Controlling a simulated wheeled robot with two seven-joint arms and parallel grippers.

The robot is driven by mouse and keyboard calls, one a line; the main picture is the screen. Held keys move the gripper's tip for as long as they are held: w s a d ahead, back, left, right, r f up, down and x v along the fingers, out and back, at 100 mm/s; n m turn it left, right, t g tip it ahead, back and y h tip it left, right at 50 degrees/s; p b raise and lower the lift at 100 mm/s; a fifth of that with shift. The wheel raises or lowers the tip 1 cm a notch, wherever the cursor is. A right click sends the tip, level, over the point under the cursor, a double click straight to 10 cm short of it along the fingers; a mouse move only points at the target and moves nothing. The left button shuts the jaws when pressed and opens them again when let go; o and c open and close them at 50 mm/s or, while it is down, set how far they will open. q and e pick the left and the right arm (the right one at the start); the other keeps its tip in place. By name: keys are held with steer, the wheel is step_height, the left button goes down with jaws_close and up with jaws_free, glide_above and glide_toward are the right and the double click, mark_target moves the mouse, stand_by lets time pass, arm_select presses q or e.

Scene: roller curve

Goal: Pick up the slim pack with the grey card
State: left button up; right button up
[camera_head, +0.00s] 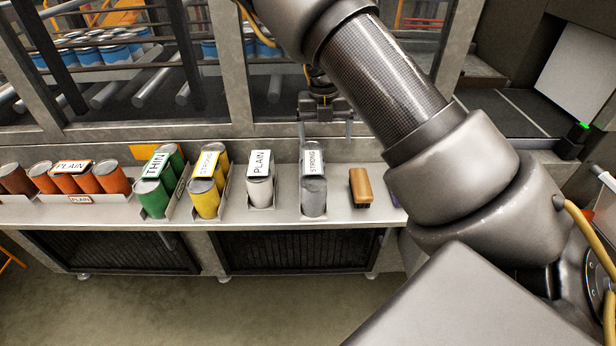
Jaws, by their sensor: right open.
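The slim pack (314,197) holds grey cans in a narrow tray on the shelf, right of the white pack. Its pale grey card (312,163), lettered STRONG, lies on top. My right gripper (325,138) hangs just behind and above this pack, its two fingers apart and nothing seen between them. I cannot tell whether a finger touches the pack. My right arm crosses the right half of the view. My left gripper is out of view.
Left of the grey pack stand a white pack (259,192) with a PLAIN card, a yellow pack (204,199), a green pack (154,199) and an orange pack (88,181). A wooden-backed brush (360,186) lies close on the right. Metal posts rise behind the shelf (285,216).

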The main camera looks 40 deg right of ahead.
mark_target(312, 162)
steer(key=shift+y, duration=0.4)
steer(key=a+f, duration=0.1)
steer(key=w+a+f+p, duration=0.1)
steer(key=f, duration=0.1)
steer(key=shift+a+f, duration=0.25)
steer(key=shift+a, duration=0.1)
steer(key=shift+s+a+f+p, duration=0.1)
steer(key=shift+a+f+p, duration=0.05)
steer(key=shift+f+p, duration=0.25)
step_height(312, 162, down, 4)
steer(key=shift+a+r+p, duration=0.1)
steer(key=shift+r+p, duration=0.05)
steer(key=shift+p, duration=0.4)
steer(key=shift+f, duration=0.35)
steer(key=shift+c, duration=1.3)
steer(key=c, duration=1.6)
